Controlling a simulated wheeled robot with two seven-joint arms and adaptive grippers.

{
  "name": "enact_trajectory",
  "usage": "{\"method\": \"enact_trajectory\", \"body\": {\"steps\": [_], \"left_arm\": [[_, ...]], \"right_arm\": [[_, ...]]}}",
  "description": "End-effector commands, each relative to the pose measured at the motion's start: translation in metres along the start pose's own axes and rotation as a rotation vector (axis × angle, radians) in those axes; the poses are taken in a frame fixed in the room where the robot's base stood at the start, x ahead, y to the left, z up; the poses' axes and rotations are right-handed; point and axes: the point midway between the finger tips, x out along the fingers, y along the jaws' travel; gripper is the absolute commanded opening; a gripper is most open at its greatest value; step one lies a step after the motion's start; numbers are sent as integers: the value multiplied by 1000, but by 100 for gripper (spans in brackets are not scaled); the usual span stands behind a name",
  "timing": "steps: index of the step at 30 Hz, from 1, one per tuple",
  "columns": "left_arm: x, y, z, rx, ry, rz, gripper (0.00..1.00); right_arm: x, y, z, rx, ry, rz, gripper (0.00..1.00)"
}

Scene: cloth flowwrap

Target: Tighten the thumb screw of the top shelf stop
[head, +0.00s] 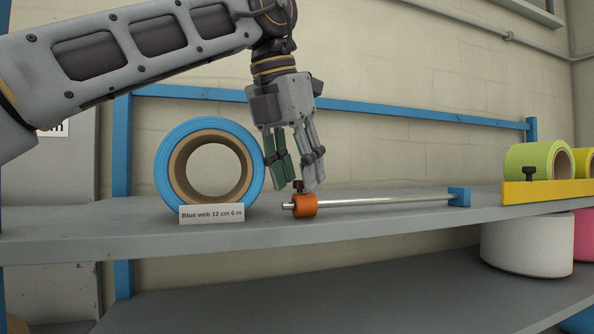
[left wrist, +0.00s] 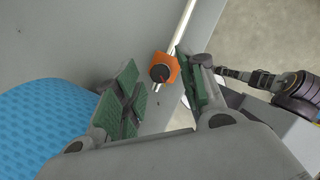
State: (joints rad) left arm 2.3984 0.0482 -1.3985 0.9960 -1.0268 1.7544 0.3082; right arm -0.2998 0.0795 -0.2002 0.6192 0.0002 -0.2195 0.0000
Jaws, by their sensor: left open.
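The top shelf stop is an orange collar (head: 304,206) on a steel rod (head: 390,200) that runs along the top shelf. Its black thumb screw (head: 298,186) stands upright on top of the collar. In the left wrist view the orange collar (left wrist: 171,64) and the round black screw head (left wrist: 159,73) show between the fingers. My left gripper (head: 295,183) points down at the screw from above, open, with one finger to each side in the wrist view. I cannot tell whether a finger touches the screw. My right gripper is not in view.
A blue web roll (head: 166,165) stands close left of the gripper, behind a label card (head: 211,214). A blue block (head: 459,196) holds the rod's far end. At right are a yellow bar (head: 550,191) with another black screw (head: 529,174) and a green roll (head: 530,160).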

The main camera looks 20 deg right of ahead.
Motion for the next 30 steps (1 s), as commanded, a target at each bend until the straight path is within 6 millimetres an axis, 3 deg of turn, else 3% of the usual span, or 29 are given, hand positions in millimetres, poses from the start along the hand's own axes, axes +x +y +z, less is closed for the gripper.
{"method": "enact_trajectory", "body": {"steps": [11,30], "left_arm": [[-1,-1,0,-64,0,28,40],[-1,-4,1,-394,-3,166,40]], "right_arm": [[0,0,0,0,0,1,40],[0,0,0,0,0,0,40]]}}
